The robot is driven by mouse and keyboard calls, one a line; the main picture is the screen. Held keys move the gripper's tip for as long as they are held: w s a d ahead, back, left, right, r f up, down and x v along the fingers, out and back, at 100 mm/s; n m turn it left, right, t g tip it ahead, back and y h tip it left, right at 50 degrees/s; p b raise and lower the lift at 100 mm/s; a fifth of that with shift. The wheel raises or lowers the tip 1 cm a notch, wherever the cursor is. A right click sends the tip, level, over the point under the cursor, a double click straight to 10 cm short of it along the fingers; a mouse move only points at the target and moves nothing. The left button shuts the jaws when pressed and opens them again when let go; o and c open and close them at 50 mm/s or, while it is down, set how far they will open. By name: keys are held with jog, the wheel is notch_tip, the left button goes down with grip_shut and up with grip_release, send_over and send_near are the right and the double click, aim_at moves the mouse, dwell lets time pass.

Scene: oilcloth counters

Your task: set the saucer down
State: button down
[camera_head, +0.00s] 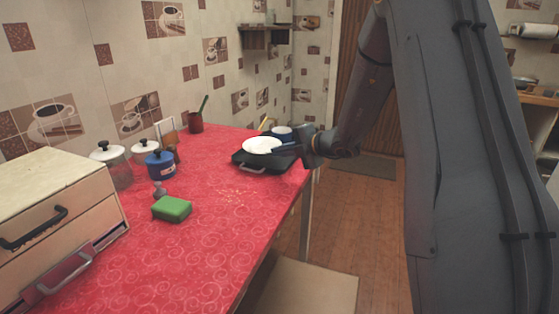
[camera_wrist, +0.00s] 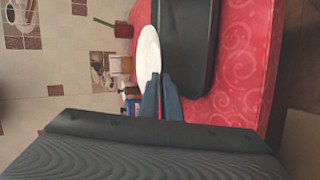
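The white saucer (camera_head: 262,145) is near the far end of the red counter, over a black tray-like pan (camera_head: 252,168). In the wrist view the saucer (camera_wrist: 148,52) shows as a pale oval beside the dark pan (camera_wrist: 188,50). My gripper (camera_head: 280,149) reaches in from the right, with its fingers at the saucer's near edge. In the wrist view its bluish fingers (camera_wrist: 160,92) appear closed on the saucer's rim. I cannot tell whether the saucer touches the pan beneath it.
A blue-and-white pot (camera_head: 282,133) stands just behind the saucer. The red counter's (camera_head: 215,255) front middle is clear.

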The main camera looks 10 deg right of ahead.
jog(key=shift+f, duration=1.55)
jog(key=shift+f, duration=0.4)
jog(key=c, duration=2)
grip_release()
jog(key=shift+s+f, duration=0.1)
